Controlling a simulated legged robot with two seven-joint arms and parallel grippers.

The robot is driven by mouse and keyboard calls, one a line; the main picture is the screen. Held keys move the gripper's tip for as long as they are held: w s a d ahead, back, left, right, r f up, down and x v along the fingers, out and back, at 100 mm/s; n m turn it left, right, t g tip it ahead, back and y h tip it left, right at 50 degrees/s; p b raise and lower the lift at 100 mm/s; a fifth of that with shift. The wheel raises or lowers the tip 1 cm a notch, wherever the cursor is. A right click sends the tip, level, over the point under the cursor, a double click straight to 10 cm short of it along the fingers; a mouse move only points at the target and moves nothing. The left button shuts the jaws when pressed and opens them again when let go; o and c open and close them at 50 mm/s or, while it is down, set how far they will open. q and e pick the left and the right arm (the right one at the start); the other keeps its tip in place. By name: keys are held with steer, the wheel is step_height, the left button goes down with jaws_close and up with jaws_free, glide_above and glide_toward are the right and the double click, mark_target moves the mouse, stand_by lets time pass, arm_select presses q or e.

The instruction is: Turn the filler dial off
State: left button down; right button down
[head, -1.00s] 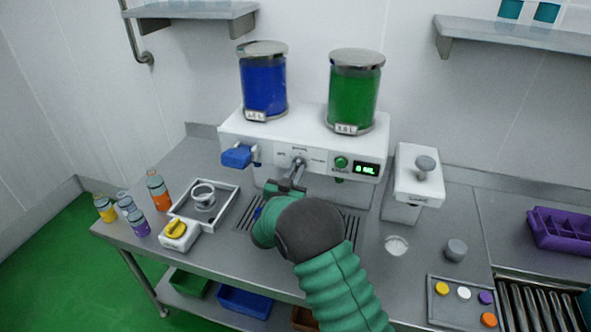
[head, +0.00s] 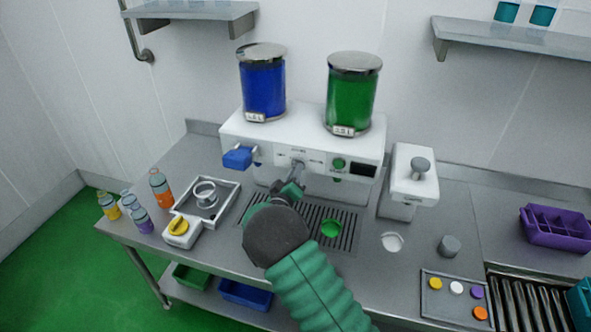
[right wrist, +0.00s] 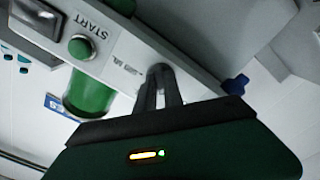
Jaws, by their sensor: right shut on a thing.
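The filler (head: 235,128) is a white machine at the back of the steel counter. Its dial (head: 298,163) is at the middle of the front panel, with small printed labels around it. My right gripper (head: 296,174) reaches up to the dial and is shut on it. The grip also shows in the right wrist view, where the fingers (right wrist: 166,88) meet the dial (right wrist: 158,71). The fingers hide much of the dial, and its exact setting cannot be read. The display (head: 363,170) is dark. A green start button (head: 339,163) is beside it. My left gripper is not in view.
Blue (head: 263,88) and green (head: 351,92) tanks stand on the filler. A blue lever (head: 238,158) sticks out at left. Something round and green (head: 331,229) is on the drip grate (head: 350,215). Several bottles stand at left; a white dispenser (head: 412,178) stands at right.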

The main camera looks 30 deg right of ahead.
steer(key=shift+a+f+n+p, duration=0.1)
steer(key=shift+f+n+p, duration=0.25)
steer(key=shift+n, duration=0.75)
steer(key=c, duration=1.6)
jaws_free()
steer(key=shift+o, duration=0.7)
steer(key=shift+w+r, duration=0.1)
steer(key=shift+r, duration=0.05)
steer(key=b+v, duration=0.4)
steer(key=v, duration=1.3)
